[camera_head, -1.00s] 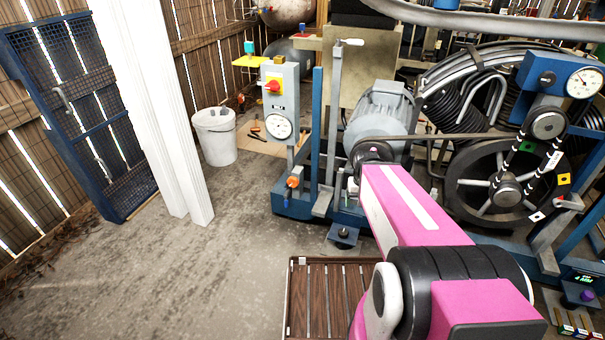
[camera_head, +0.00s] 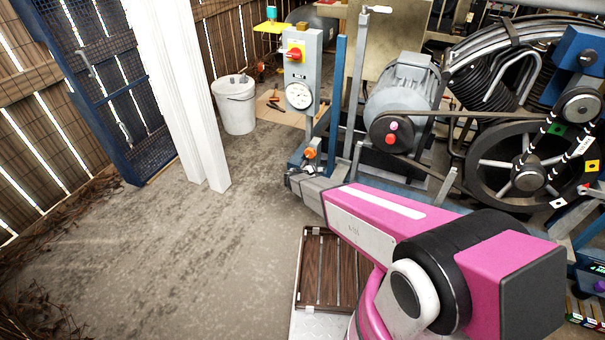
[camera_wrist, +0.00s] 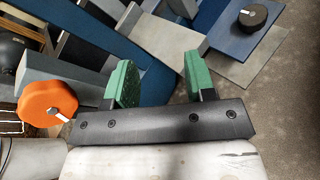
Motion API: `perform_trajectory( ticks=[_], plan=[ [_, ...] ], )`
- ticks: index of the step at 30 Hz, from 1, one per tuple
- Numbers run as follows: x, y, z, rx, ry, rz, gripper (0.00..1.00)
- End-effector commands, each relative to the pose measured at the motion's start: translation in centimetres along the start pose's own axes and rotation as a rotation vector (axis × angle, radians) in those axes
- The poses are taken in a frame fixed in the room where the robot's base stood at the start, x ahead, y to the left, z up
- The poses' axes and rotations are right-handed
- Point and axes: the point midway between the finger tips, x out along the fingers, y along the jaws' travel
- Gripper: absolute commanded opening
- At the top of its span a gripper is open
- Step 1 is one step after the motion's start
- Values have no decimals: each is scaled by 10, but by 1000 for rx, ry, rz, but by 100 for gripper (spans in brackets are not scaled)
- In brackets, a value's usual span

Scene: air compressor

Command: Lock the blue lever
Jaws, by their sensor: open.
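I cannot pick out the blue lever with certainty in either view. A blue upright bar (camera_head: 335,85) stands on the compressor's blue frame in the head view, but I cannot tell whether it is the lever. My gripper is open in the wrist view (camera_wrist: 161,80), with green pads apart and nothing held between them. In the head view, my gripper is near the low front-left corner of the frame, below an orange knob (camera_head: 309,153). The orange knob also shows in the wrist view (camera_wrist: 47,103), left of the pads. A black knob (camera_wrist: 253,17) sits on a blue plate at the upper right.
A grey control box with a red-and-yellow switch (camera_head: 295,54) and a gauge (camera_head: 298,96) stands above the orange knob. The motor (camera_head: 404,95) and large pulley wheel (camera_head: 526,178) lie to the right. A white bucket (camera_head: 236,105) stands behind.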

Motion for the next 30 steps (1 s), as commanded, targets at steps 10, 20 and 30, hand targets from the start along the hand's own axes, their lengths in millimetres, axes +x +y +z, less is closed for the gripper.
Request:
perform_trajectory(
  ticks=[10, 20, 30],
  plan=[
    [-72, 48, -155, -435, -209, 437, 50],
    [-61, 61, -162, -472, -236, 477, 50],
    [-10, 90, -156, -470, -233, 476, 50]
  ],
)
